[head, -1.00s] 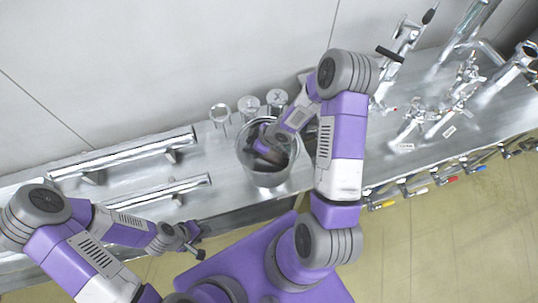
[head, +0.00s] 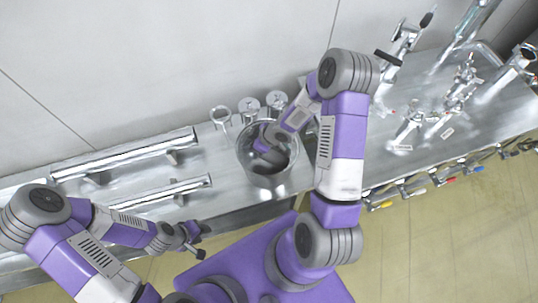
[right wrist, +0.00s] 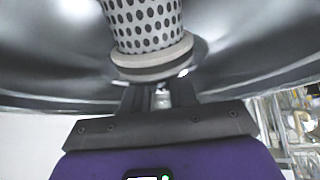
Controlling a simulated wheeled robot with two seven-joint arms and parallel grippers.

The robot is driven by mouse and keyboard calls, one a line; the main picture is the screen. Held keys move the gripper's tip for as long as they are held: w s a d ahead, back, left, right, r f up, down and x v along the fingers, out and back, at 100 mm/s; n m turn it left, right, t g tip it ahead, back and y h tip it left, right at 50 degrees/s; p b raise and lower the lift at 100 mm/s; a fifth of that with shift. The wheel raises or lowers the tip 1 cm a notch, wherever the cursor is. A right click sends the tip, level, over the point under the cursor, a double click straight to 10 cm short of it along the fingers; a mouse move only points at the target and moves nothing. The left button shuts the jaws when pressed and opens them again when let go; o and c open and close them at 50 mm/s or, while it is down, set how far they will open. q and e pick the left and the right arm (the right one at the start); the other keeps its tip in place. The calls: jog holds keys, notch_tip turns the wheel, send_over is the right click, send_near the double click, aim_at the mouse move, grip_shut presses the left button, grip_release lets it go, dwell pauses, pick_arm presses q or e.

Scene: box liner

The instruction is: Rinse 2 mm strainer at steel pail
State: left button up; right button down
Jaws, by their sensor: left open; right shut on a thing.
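The steel pail (head: 268,178) stands on the metal bench in the middle of the head view. My right gripper (right wrist: 160,92) reaches down into the pail and is shut on a strainer (right wrist: 145,25), a pale perforated cylinder with a lighter rim ring. The strainer is inside the pail in the right wrist view; its size mark cannot be read. In the head view the pail and my wrist hide the fingertips and the strainer. My left gripper (head: 200,241) is open and empty at the bench's front edge, left of the pail.
Several ring-topped metal pieces (head: 249,105) stand behind the pail. Two long metal rails (head: 125,153) lie to the left. Taps and valves (head: 455,95) crowd the right side, with coloured-tagged handles (head: 418,190) along the front edge.

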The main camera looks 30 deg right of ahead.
notch_tip(320, 180, up, 21)
jog(key=p, duration=1.3)
dwell(0.9)
jog(key=shift+f, duration=0.1)
dwell(1.9)
notch_tip(320, 180, up, 4)
dwell(0.5)
dwell(0.7)
